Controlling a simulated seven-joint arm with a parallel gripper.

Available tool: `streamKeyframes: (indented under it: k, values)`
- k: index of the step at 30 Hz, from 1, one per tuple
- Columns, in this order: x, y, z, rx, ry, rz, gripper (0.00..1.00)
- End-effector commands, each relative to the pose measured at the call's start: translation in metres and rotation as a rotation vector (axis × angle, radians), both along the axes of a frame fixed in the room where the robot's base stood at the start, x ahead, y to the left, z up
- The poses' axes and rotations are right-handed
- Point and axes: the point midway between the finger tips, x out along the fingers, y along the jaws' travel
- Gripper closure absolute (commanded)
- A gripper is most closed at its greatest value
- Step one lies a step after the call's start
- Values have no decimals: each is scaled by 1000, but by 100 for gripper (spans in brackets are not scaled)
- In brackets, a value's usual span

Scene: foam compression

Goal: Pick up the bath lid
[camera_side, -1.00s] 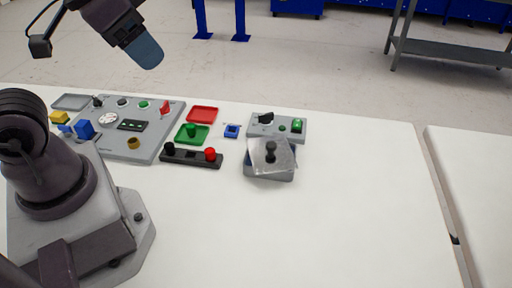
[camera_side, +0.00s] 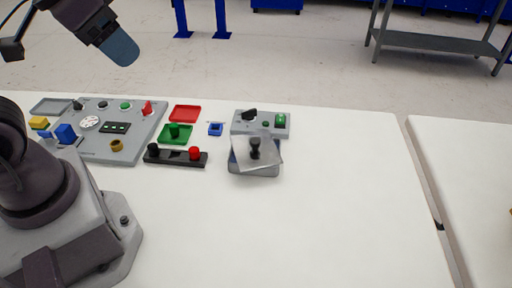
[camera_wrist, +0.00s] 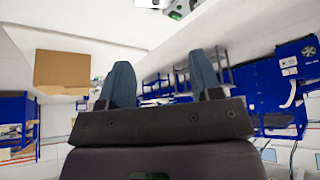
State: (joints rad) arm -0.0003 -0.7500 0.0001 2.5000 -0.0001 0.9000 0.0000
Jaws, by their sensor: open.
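The bath lid (camera_side: 270,155) is a clear, greyish square plate with a black knob (camera_side: 255,149) upright in its middle. It lies askew on top of the bath (camera_side: 254,171), a small grey-blue tub on the white table, in the side view. The lid's corners stick out past the tub's rim, and the tub's inside is mostly hidden. My gripper (camera_side: 122,50) is high above the far left of the table, well away from the lid. In the wrist view my gripper (camera_wrist: 163,82) has its two blue fingers apart with nothing between them. I cannot make out the lid there.
Behind the bath stands a grey box (camera_side: 263,123) with a green button. To its left are a black bar with knobs (camera_side: 176,158), a green tray (camera_side: 180,134), a red tray (camera_side: 185,114) and a grey panel (camera_side: 97,145). The table's right and front are clear.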

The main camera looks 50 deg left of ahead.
Motion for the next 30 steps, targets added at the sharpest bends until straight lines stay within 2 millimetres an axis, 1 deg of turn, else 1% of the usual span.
streamKeyframes:
  k: [2, 4, 7, 11, 14, 17, 22, 27, 30]
  values:
    - [1, 2, -3, 0, 16, 10, 42]
    - [3, 4, -12, 2, 60, 19, 42]
    - [15, 6, -25, 10, 147, 32, 42]
    - [43, 9, -44, 27, 267, 12, 42]
    - [69, 10, -61, 46, 341, -64, 42]
    - [96, 10, -83, 61, 404, -175, 42]
    - [141, 8, -127, 64, 470, -421, 42]
    - [179, 3, -169, 63, 463, -696, 42]
    - [201, -2, -185, 82, 418, -869, 42]
